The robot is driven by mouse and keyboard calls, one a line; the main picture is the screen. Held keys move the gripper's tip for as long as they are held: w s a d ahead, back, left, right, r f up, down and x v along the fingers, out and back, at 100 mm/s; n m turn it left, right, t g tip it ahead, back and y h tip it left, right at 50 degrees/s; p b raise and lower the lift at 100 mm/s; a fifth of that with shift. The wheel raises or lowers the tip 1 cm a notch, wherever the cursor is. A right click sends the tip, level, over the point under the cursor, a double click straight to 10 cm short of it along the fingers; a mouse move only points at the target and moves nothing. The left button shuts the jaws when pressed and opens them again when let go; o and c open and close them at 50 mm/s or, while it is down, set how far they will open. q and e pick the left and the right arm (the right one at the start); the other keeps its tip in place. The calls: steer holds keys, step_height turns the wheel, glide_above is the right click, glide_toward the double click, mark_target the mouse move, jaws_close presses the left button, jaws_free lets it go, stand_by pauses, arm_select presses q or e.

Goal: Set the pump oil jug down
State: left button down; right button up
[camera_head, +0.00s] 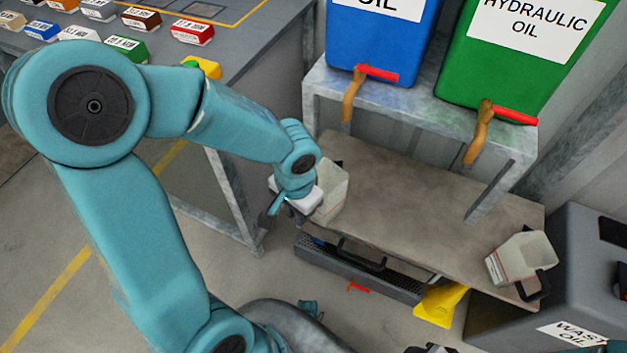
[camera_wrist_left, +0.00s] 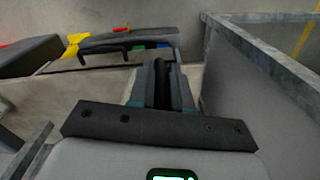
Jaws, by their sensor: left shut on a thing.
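A pale, translucent, open-topped jug (camera_head: 332,190) is at the left end of the low brown shelf in the head view. My left gripper (camera_head: 298,208) is shut on this jug, on its left side. I cannot tell whether the jug's base touches the shelf. In the left wrist view, the gripper's dark fingers (camera_wrist_left: 162,85) are close together; the jug is not clearly visible there. A second, similar jug (camera_head: 520,260) with a dark handle stands at the shelf's right end.
The brown shelf (camera_head: 425,205) is bare between the jugs. Above it, blue (camera_head: 375,50) and green (camera_head: 515,60) oil tanks with red-handled taps stand on a metal stand. A grey waste oil container (camera_head: 575,270) is at right. A long dark tray (camera_head: 350,270) lies below.

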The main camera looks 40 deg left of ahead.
mark_target(332, 179)
arm_select(q)
steer(key=w, duration=0.2)
steer(key=w+a, duration=0.1)
steer(key=w, duration=0.4)
steer(key=shift+w+a, duration=0.1)
steer(key=shift+a, duration=0.3)
steer(key=shift+w+a+f+b, duration=0.1)
steer(key=shift+w+f+b, duration=0.15)
steer(key=shift+f, duration=0.7)
steer(key=shift+w+f+b, duration=0.15)
steer(key=shift+f+b, duration=0.05)
steer(key=shift+f, duration=0.7)
steer(key=shift+s+f, duration=0.1)
steer(key=c, duration=1.5)
jaws_free()
steer(key=shift+f, duration=0.1)
steer(key=o, duration=0.4)
steer(key=shift+o, duration=0.2)
